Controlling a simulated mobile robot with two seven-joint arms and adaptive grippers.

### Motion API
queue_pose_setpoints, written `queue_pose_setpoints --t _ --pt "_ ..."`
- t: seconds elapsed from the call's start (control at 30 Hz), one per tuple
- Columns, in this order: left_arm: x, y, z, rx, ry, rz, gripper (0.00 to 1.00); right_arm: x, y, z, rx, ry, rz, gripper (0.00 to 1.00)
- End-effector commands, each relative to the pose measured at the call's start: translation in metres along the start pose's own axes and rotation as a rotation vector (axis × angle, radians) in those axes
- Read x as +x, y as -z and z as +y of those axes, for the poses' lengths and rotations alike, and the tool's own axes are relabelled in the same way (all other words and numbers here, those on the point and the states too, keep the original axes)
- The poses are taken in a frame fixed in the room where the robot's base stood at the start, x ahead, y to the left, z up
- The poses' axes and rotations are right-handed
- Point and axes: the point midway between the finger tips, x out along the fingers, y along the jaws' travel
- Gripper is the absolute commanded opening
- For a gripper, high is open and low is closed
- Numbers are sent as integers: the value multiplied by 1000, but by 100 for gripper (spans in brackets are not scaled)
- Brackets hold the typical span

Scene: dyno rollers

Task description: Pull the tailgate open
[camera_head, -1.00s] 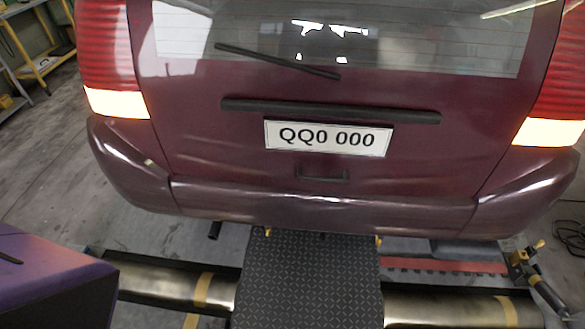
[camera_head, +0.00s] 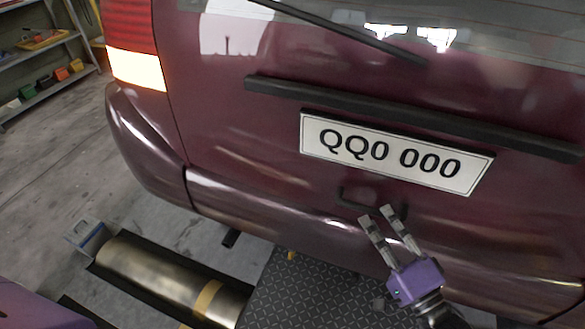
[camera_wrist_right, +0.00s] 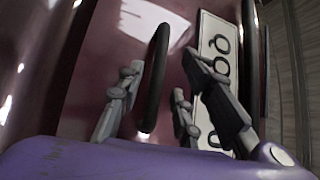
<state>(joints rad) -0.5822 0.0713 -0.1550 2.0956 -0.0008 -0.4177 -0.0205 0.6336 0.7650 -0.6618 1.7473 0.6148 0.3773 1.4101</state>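The maroon tailgate (camera_head: 235,130) of a car fills much of the head view and is closed. Its dark pull handle (camera_head: 344,199) sits below the number plate. My right gripper (camera_head: 377,215) is open, with its two grey fingers apart at the handle's lower side. In the right wrist view, the handle (camera_wrist_right: 155,75) appears as a dark bar between the fingers (camera_wrist_right: 163,92). No closed grip on it shows, and I cannot tell whether a finger touches it. My left gripper is not in view.
The white number plate (camera_head: 390,152) and a black trim strip (camera_head: 430,122) lie above the handle. The bumper (camera_head: 270,215) runs below. A metal roller (camera_head: 165,275) and dark tread plate (camera_head: 300,290) are on the floor. A shelf (camera_head: 50,85) stands at the left.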

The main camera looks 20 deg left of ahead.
Motion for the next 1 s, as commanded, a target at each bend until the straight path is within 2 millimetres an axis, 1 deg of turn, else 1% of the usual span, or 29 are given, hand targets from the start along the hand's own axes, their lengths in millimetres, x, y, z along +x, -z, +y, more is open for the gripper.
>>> queue_pose_setpoints --t 0.03,0.1,0.2,0.3,0.43,0.63,0.67,0.9,1.0 --pt "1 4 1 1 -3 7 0 10 0 -1 -1 2 0 32" --pt "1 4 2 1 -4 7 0 22 0 -2 -1 3 0 32" --pt "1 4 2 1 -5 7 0 35 0 0 -2 0 0 32" --pt "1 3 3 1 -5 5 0 43 0 0 -2 0 0 32" --pt "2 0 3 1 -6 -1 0 48 0 0 -3 -1 0 32" --pt "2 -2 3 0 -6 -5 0 49 0 1 -3 -2 0 32" --pt "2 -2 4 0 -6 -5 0 48 0 1 -3 -2 0 31" --pt "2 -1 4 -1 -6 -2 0 48 0 1 -3 -2 0 0" --pt "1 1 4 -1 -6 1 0 48 0 1 -3 -2 0 0"
